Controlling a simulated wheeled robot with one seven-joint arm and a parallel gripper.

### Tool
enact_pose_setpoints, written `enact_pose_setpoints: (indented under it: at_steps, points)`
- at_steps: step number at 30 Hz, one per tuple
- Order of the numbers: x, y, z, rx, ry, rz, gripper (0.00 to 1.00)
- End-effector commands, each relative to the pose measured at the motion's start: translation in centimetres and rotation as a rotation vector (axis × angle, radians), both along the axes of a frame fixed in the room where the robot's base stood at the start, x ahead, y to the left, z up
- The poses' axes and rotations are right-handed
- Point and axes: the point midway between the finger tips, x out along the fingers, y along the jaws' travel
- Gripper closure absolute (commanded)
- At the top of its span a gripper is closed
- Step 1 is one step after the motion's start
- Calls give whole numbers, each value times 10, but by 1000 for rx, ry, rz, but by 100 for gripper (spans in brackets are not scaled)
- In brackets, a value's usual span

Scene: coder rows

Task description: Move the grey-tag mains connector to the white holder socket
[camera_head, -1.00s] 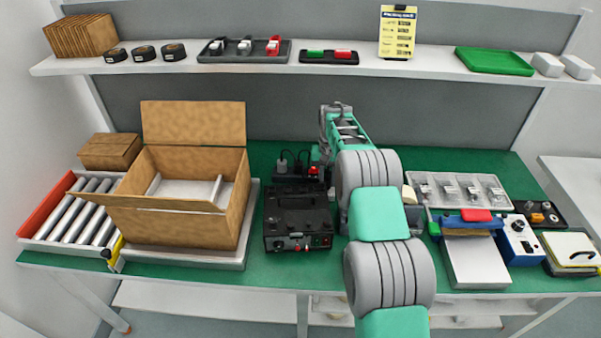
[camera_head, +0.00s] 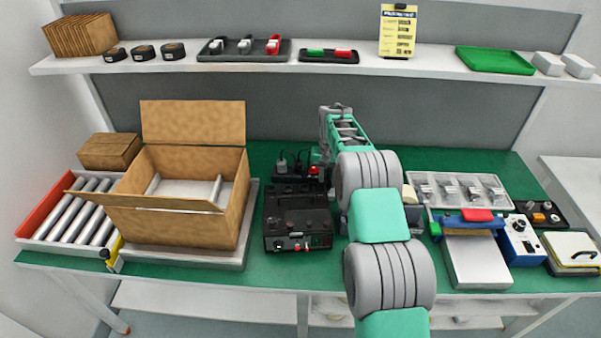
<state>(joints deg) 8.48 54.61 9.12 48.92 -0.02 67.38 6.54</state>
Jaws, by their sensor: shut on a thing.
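A black socket strip (camera_head: 290,174) lies on the green bench behind the black device. A plug with a dark lead (camera_head: 282,160) stands at its left, and another dark plug (camera_head: 300,159) stands beside it. A red part (camera_head: 313,170) shows at its right end. My gripper (camera_head: 319,156) is at this right end, small and mostly hidden by my own arm. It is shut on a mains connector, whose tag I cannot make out. I cannot pick out the white holder socket for certain.
The black device (camera_head: 298,218) stands just in front of the strip. An open cardboard box (camera_head: 190,222) is to the left. A tray of several parts (camera_head: 420,195), a blue unit (camera_head: 518,240) and a white plate (camera_head: 476,262) are to the right. A shelf (camera_head: 400,60) runs above.

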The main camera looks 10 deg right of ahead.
Motion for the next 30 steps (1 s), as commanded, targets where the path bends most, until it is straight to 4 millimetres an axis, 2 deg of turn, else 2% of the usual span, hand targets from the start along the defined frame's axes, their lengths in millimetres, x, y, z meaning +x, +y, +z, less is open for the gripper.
enact_pose_setpoints:
  at_steps: [30]
  points:
    - [0, 0, -6, 0, 0, 0, 100]
